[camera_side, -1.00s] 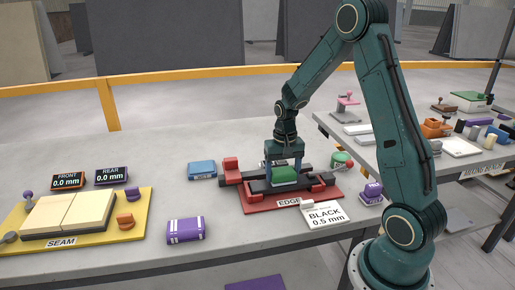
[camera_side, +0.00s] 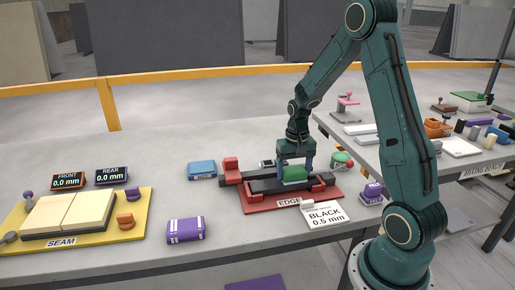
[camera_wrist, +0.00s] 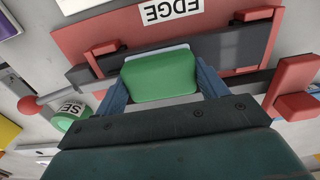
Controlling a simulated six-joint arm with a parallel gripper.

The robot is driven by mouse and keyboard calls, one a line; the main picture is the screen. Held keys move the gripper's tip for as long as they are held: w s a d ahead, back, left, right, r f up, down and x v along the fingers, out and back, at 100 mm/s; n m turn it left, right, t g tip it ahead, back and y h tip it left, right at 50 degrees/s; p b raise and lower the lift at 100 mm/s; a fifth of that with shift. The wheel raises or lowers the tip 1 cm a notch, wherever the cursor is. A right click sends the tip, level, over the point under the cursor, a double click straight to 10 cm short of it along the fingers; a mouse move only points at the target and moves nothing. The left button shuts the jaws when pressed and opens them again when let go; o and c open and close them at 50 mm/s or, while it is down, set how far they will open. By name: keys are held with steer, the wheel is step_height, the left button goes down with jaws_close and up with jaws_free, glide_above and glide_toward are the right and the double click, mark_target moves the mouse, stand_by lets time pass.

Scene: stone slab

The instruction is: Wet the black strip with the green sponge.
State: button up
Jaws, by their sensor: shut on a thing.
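My gripper (camera_side: 295,165) is shut on the green sponge (camera_side: 294,173), with a blue finger on either side of it. The sponge also shows in the wrist view (camera_wrist: 160,77), between the fingers. The black strip (camera_side: 262,185) lies along the red EDGE fixture (camera_side: 255,207), between red clamps. In the wrist view the strip (camera_wrist: 222,50) runs beyond the sponge. The sponge is over or on the strip; I cannot tell whether they touch. The sponge hides part of the strip.
A white card reading BLACK 0.5 mm (camera_side: 324,214) lies in front of the fixture. A blue block (camera_side: 202,168) and a purple packet (camera_side: 185,230) lie to the left. A green-topped item (camera_side: 341,158) stands to the right.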

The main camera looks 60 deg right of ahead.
mark_target(273, 183)
steer(key=shift+s+d+f, duration=0.1)
steer(key=shift+s+d, duration=0.2)
steer(key=shift+s, duration=0.05)
steer(key=shift+w+a, duration=0.1)
steer(key=shift+w+a, duration=1.25)
steer(key=shift+w, duration=0.05)
steer(key=shift+a, duration=0.1)
steer(key=shift+w+a, duration=1.2)
steer(key=shift+w, duration=0.1)
steer(key=shift+r, duration=3.05)
